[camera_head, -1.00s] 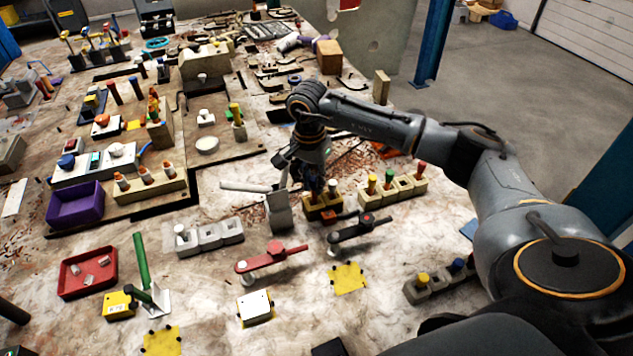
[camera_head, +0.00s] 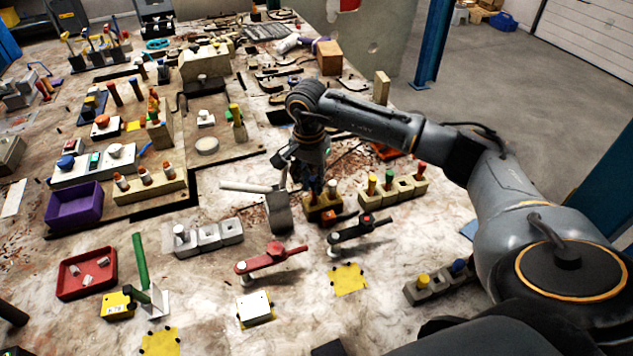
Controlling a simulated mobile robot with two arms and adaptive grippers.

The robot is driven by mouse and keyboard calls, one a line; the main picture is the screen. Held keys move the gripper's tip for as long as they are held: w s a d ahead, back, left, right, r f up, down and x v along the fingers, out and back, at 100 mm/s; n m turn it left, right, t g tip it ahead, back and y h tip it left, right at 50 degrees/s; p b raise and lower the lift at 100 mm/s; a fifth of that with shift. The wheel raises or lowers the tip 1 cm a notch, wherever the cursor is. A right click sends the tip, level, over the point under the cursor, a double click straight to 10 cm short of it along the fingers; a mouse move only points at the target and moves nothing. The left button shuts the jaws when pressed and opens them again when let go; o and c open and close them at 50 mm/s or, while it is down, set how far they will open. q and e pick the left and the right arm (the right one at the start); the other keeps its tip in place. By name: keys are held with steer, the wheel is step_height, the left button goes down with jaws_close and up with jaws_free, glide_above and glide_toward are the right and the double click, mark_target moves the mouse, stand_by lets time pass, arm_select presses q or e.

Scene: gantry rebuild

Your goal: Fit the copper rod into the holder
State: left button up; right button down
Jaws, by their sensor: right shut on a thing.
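My right gripper (camera_head: 311,188) points down over a tan block-shaped holder (camera_head: 325,212) right of the table's middle. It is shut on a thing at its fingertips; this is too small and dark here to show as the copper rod. The fingers hide the left part of the holder's top, so I cannot tell whether the held thing is in a hole or above it. My left gripper is not in view.
A block with coloured pegs (camera_head: 404,190) is on the right. A black lever clamp (camera_head: 358,231) and a red one (camera_head: 270,260) lie in front. Bare table shows between them.

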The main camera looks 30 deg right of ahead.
steer(key=shift+s+a+f, duration=0.2)
steer(key=shift+a+f, duration=0.25)
steer(key=shift+f, duration=0.2)
steer(key=shift+f+b, duration=0.15)
steer(key=shift+b, duration=0.25)
steer(key=shift+w+a+r, duration=0.1)
steer(key=shift+r, duration=0.3)
stand_by(1.0)
steer(key=shift+w+d+b, duration=0.1)
steer(key=shift+d+b, duration=0.15)
steer(key=shift+b, duration=0.1)
stand_by(0.9)
steer(key=shift+w+r, duration=0.2)
steer(key=shift+r, duration=0.2)
stand_by(0.9)
steer(key=shift+d, duration=0.2)
steer(key=shift+w, duration=0.2)
stand_by(0.6)
steer(key=shift+s, duration=0.1)
stand_by(0.8)
steer(key=shift+r, duration=0.15)
